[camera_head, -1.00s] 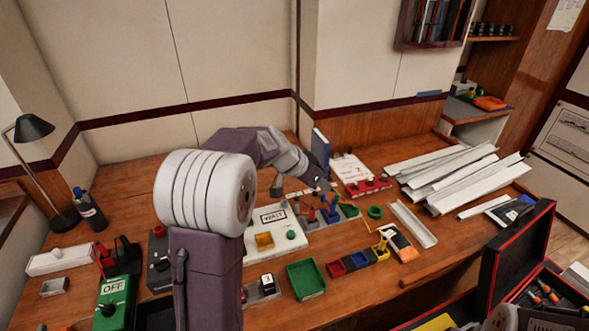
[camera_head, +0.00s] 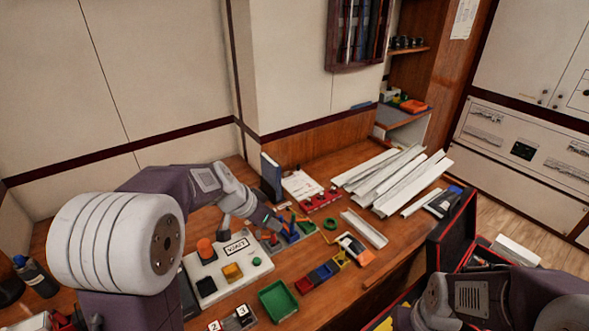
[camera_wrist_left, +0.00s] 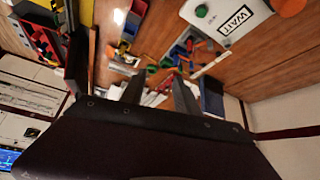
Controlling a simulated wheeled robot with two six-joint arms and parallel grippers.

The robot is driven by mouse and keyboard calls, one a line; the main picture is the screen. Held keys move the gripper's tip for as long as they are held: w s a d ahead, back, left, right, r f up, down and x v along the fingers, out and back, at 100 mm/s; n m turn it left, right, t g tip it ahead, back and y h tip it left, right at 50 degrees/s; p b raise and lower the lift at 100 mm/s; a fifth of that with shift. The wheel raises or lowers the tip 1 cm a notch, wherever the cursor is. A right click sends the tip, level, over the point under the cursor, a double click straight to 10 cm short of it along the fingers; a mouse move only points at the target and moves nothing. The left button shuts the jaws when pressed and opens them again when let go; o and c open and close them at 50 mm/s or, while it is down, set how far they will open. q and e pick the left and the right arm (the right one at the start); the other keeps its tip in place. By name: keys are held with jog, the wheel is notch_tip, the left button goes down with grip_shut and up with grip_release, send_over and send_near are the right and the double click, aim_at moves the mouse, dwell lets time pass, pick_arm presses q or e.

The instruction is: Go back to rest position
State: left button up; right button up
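My left arm comes in from the left in the head view, and its gripper (camera_head: 272,222) hangs over the workbench (camera_head: 333,268), near the red and blue posts (camera_head: 291,230). In the left wrist view, the two fingers of the left gripper (camera_wrist_left: 160,92) stand apart, with no held thing visible between them. My right arm reaches in at the lower right of the head view. Its fingertips are outside the picture.
A green tray (camera_head: 277,301), small coloured bins (camera_head: 320,274) and white channel strips (camera_head: 385,178) lie on the bench. A black case with red edges (camera_head: 449,236) stands open at the right.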

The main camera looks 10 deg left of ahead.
pick_arm(q)
jog(key=s+f+n+g+y, duration=0.1)
jog(key=s+f+n+g, duration=0.1)
jog(key=s+f, duration=0.3)
jog(key=s+f+n+g+y, duration=0.1)
jog(key=s+f, duration=0.4)
jog(key=s, duration=0.9)
jog(key=n+g, duration=0.1)
jog(key=n, duration=0.1)
jog(key=shift+f+n+g+y, duration=0.3)
jog(key=shift+f+y, duration=0.1)
